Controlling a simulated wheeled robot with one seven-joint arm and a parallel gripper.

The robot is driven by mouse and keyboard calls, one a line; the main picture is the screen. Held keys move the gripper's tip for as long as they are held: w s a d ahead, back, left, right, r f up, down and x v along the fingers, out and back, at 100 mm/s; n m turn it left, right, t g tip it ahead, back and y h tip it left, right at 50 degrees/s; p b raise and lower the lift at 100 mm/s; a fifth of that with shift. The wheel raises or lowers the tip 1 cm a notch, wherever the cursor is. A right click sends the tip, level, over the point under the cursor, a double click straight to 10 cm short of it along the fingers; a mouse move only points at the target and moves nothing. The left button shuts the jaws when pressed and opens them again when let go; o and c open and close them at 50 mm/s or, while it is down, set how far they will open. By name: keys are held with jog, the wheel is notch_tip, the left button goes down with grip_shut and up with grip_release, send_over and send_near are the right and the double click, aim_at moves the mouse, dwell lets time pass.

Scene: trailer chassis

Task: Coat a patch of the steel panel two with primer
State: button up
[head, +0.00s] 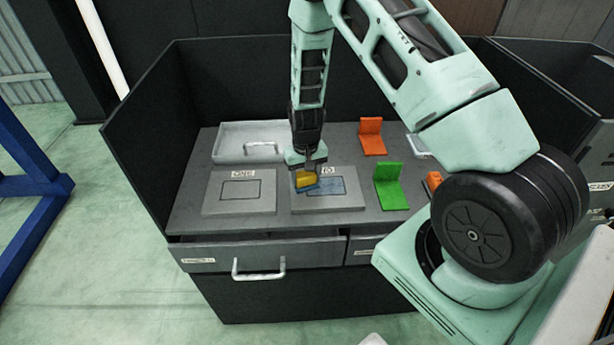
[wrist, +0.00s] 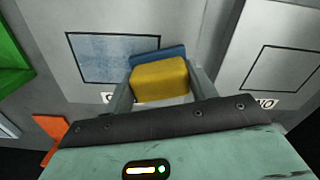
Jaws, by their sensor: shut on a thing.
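Steel panel two (head: 350,206) lies flat on the grey bench top, its label partly hidden by my gripper. Its outlined patch (head: 338,187) looks bluish inside; the patch also shows in the wrist view (wrist: 100,55). My gripper (head: 308,170) points down over the panel's left part, shut on a yellow block with a blue underside (head: 305,180). In the wrist view the block (wrist: 160,80) sits between the fingers, its blue edge over one side of the outline. I cannot tell whether it touches the panel.
Panel one (head: 232,205), with a plain grey outline, lies to the left. A pale tray (head: 232,140) is behind it. A green bracket (head: 388,186) and an orange bracket (head: 372,138) stand to the right. Dark walls enclose the back and sides.

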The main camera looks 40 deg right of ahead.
notch_tip(320, 180, up, 2)
jog(key=shift+d+r, duration=0.1)
jog(key=shift+r, duration=0.1)
jog(key=shift+s+r+p, duration=0.15)
jog(key=shift+r+p, duration=0.15)
jog(key=shift+p, duration=0.2)
jog(key=shift+r+p, duration=1.65)
jog(key=shift+r, duration=0.8)
